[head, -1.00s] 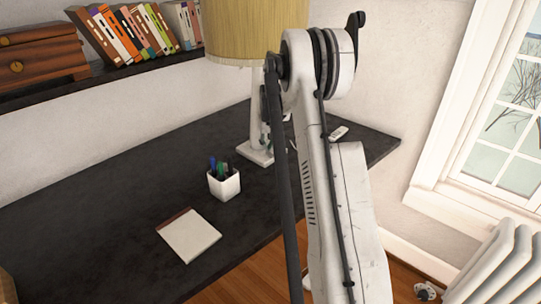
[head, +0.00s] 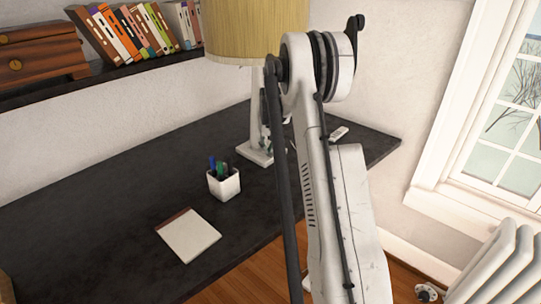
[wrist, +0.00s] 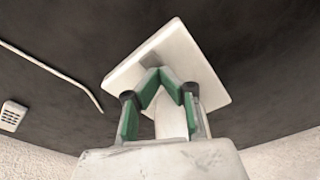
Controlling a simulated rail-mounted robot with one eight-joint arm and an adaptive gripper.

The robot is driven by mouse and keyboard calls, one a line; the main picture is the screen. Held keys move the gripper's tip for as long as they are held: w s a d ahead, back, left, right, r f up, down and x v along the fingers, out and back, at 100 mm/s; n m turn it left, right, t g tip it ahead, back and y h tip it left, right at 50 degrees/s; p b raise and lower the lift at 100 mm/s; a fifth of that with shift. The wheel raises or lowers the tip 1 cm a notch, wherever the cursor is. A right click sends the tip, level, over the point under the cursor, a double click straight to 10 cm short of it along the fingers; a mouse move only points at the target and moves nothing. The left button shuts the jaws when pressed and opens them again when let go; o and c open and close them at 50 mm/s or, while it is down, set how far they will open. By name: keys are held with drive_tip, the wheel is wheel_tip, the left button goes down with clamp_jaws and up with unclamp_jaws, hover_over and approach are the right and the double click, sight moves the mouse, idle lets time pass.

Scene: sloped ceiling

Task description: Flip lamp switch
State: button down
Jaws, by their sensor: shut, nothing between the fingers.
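The lamp has a tan shade (head: 256,30) and a white stem on a square white base (head: 258,154), standing on the dark desk. My arm covers part of it in the head view. In the wrist view the lamp base (wrist: 190,62) lies just beyond my gripper (wrist: 160,76). The green-padded fingers are shut and empty, their tips meeting in front of the base. I cannot tell whether they touch the lamp. A small white device (wrist: 12,116) lies left of the base; whether it is the switch is unclear. No switch is clearly visible on the lamp.
A white pen cup (head: 223,184) and a notepad (head: 188,235) are on the dark desk (head: 95,215). A thin white cord (wrist: 52,72) runs across it. A bookshelf (head: 130,68) hangs above the desk. A radiator (head: 500,265) stands below the window at right.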

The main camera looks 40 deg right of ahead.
idle(0.3)
drive_tip(key=shift+r+p, duration=1.25)
drive_tip(key=shift+r, duration=2.2)
drive_tip(key=shift+a+f, duration=0.1)
